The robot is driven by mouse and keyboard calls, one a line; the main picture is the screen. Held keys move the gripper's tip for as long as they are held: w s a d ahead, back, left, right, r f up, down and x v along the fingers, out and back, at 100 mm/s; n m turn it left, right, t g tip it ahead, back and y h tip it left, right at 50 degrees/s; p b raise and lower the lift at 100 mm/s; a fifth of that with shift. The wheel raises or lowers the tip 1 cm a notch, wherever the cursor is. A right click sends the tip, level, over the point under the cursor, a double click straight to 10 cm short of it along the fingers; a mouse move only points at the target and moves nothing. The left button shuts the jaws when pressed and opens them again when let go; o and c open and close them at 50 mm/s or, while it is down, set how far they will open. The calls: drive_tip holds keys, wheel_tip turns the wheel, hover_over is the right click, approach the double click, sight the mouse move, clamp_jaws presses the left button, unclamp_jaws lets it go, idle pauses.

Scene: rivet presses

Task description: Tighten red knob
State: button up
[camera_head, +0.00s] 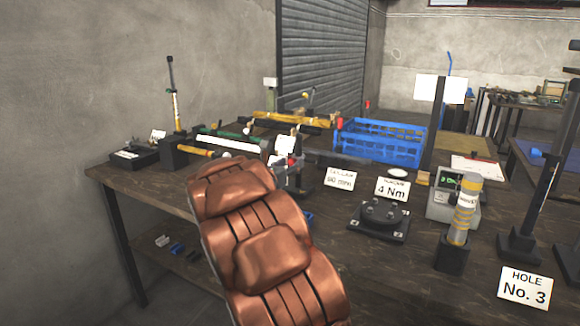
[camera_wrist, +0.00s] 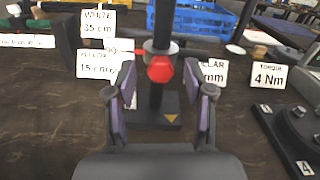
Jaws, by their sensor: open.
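The red knob (camera_wrist: 160,69) is in the middle of the wrist view, on a grey collar around a dark upright post (camera_wrist: 157,100) with a dark base. My gripper (camera_wrist: 160,80) is open, with one purple-padded finger on each side of the post. The knob shows between the fingertips or just beyond them; I cannot tell whether the fingers touch it. In the head view, a small part of the red knob (camera_head: 291,160) shows behind my copper-coloured arm, which hides most of the post and the gripper.
White signs stand near the post, including "4 Nm" (camera_head: 392,190). A black round fixture (camera_head: 381,215) and a yellow-topped tool (camera_head: 464,208) stand to the right. A blue crate (camera_head: 380,141) is behind. Bare tabletop (camera_head: 345,265) lies in front.

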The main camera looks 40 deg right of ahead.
drive_tip(key=shift+d, duration=0.4)
drive_tip(key=shift+c, duration=0.3)
clamp_jaws()
